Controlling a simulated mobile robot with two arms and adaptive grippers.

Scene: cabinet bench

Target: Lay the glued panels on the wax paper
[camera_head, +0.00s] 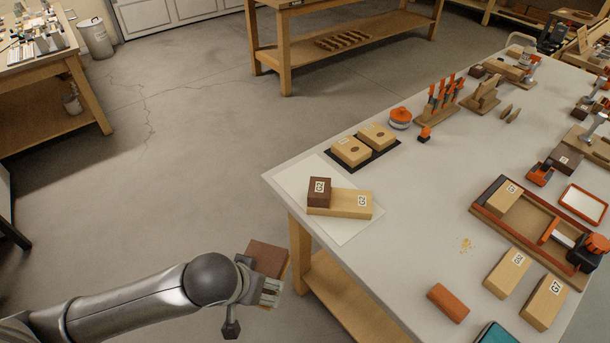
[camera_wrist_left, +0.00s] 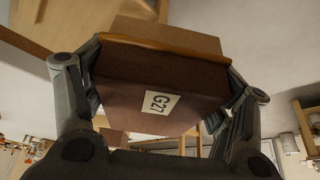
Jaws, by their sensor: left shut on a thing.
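My left gripper (camera_head: 258,277) is shut on a brown glued panel block (camera_head: 267,258), off the table's near left edge and over the floor. In the left wrist view the fingers (camera_wrist_left: 165,100) grip its two sides. That view shows a dark brown panel (camera_wrist_left: 125,98) labelled G27, a lighter panel (camera_wrist_left: 165,38) against it, and an orange-brown line between them. The pale wax paper (camera_head: 300,178) lies at the bench's left corner. A light panel block (camera_head: 345,203) lies on it, with a dark brown block (camera_head: 319,192) at its left end. My right gripper is not in view.
Two light blocks sit on a black mat (camera_head: 377,158) behind the paper. An orange-lidded pot (camera_head: 400,118) stands beyond. An orange block (camera_head: 448,303), loose light panels (camera_head: 507,273) and a clamping tray (camera_head: 545,220) lie to the right. The bench between is mostly clear.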

